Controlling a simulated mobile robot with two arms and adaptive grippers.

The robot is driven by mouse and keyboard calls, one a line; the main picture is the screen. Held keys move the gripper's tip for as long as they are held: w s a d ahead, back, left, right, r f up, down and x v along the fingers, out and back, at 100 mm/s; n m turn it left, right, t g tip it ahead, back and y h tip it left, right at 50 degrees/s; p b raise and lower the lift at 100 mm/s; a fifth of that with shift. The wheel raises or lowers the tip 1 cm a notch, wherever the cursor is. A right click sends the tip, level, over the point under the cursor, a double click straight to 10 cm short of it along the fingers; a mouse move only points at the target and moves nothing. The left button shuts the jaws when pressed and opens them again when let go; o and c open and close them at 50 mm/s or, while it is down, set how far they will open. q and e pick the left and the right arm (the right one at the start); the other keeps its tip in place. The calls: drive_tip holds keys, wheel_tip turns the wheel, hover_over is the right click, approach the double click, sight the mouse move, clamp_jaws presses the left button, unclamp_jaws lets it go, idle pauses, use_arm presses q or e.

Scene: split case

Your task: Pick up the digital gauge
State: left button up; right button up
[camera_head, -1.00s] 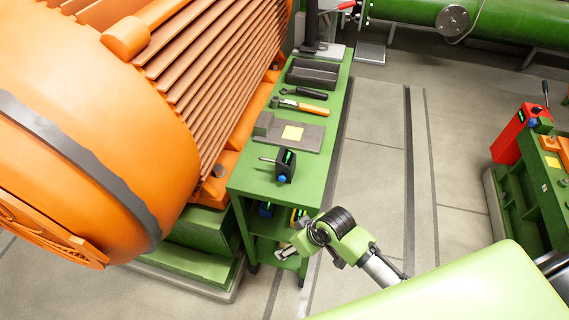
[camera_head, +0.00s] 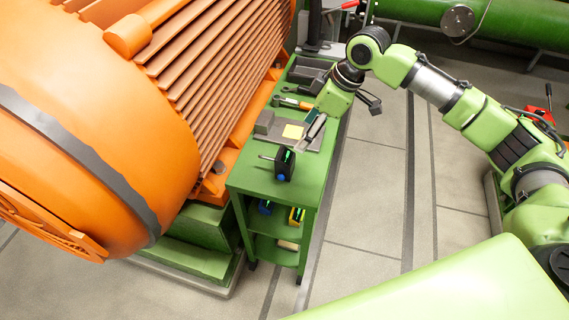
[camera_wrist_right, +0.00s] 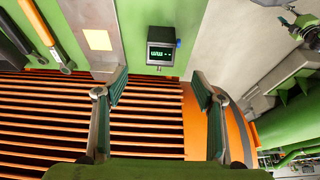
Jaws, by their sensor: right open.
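The digital gauge (camera_head: 285,164) is a small dark box with a green lit display, a blue knob and a thin probe. It stands on the green cart's top near its front end. In the right wrist view the gauge (camera_wrist_right: 161,46) shows beyond the fingers, its display lit, with the blue knob at its right. My right gripper (camera_head: 312,131) is above the cart, a little behind and to the right of the gauge. In the wrist view its two fingers (camera_wrist_right: 157,98) are wide apart with nothing between them. My left gripper is not in view.
A grey plate with a yellow square (camera_head: 293,131) lies behind the gauge. An orange-handled tool (camera_head: 293,103) and a dark tray (camera_head: 307,74) lie farther back. The large orange motor (camera_head: 90,130) borders the cart on the left.

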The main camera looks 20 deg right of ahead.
sight(285, 156)
drive_tip(key=x, duration=0.8)
drive_tip(key=shift+w+a+p, duration=0.1)
drive_tip(key=shift+p, duration=0.25)
drive_tip(key=x, duration=0.2)
drive_tip(key=p+x, duration=0.1)
drive_tip(key=x, duration=0.1)
drive_tip(key=shift+w+a+f, duration=0.15)
drive_tip(key=shift+a, duration=0.35)
drive_tip(key=shift+f, duration=0.3)
drive_tip(key=shift+r, duration=0.1)
drive_tip(key=c, duration=1.4)
